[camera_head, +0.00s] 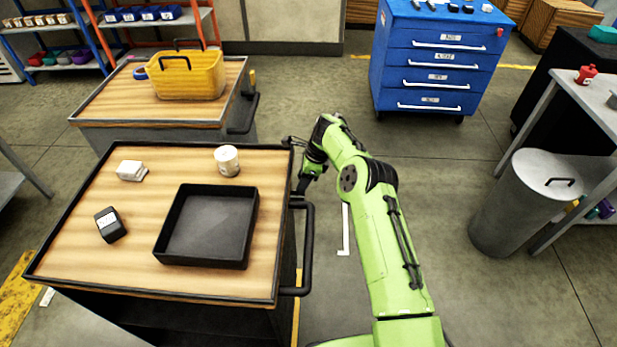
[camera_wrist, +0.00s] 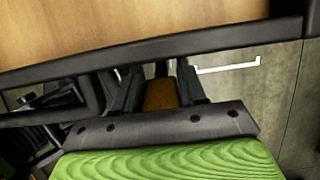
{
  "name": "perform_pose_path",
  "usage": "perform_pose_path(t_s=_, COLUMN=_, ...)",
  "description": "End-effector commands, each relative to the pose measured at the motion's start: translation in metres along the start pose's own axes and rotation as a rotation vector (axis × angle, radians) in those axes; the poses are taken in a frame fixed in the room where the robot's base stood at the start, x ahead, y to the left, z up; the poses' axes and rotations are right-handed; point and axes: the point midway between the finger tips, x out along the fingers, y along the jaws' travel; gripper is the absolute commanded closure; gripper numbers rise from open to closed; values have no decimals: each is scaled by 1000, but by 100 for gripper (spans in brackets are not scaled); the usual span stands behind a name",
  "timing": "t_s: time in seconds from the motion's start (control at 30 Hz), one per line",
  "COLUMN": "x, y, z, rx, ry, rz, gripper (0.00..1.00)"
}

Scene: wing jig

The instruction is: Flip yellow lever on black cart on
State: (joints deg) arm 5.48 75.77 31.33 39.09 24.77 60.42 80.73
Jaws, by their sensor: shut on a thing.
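The black cart (camera_head: 45,279) stands at front left, with a wooden top and a dark rim. Its rim (camera_wrist: 220,38) crosses the wrist view. My gripper (camera_head: 301,187) is beside the cart's right side, close to the handle end. In the wrist view my gripper (camera_wrist: 160,88) has its dark fingers on either side of the yellow lever (camera_wrist: 160,96), which looks brownish orange in shadow. It is shut on the lever, just outside the rim. The lever is hidden in the head view, and its on or off position cannot be told.
A black tray (camera_head: 168,250), white cup (camera_head: 227,161), white boxes (camera_head: 131,171) and a dark device (camera_head: 110,225) are on the cart. The cart's black handle (camera_head: 309,250) juts out at right. A second cart (camera_head: 95,112) with a yellow basket (camera_head: 190,76) stands behind.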

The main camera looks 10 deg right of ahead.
Motion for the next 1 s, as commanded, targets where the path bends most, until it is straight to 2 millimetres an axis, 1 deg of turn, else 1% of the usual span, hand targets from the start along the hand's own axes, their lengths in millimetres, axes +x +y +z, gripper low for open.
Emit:
perform_pose_path(t_s=0.1, x=1, y=0, z=5, rx=-2, ry=41, rz=-2, gripper=100)
perform_pose_path(t_s=0.3, x=2, y=0, z=6, rx=-2, ry=76, rz=-1, gripper=100)
perform_pose_path(t_s=0.7, x=3, y=0, z=7, rx=-2, ry=81, rz=-1, gripper=100)
perform_pose_path(t_s=0.73, x=3, y=0, z=7, rx=-2, ry=81, rz=0, gripper=58)
perform_pose_path(t_s=0.87, x=3, y=0, z=7, rx=-2, ry=81, rz=0, gripper=38)
perform_pose_path(t_s=1.0, x=3, y=0, z=7, rx=-2, ry=81, rz=0, gripper=38)
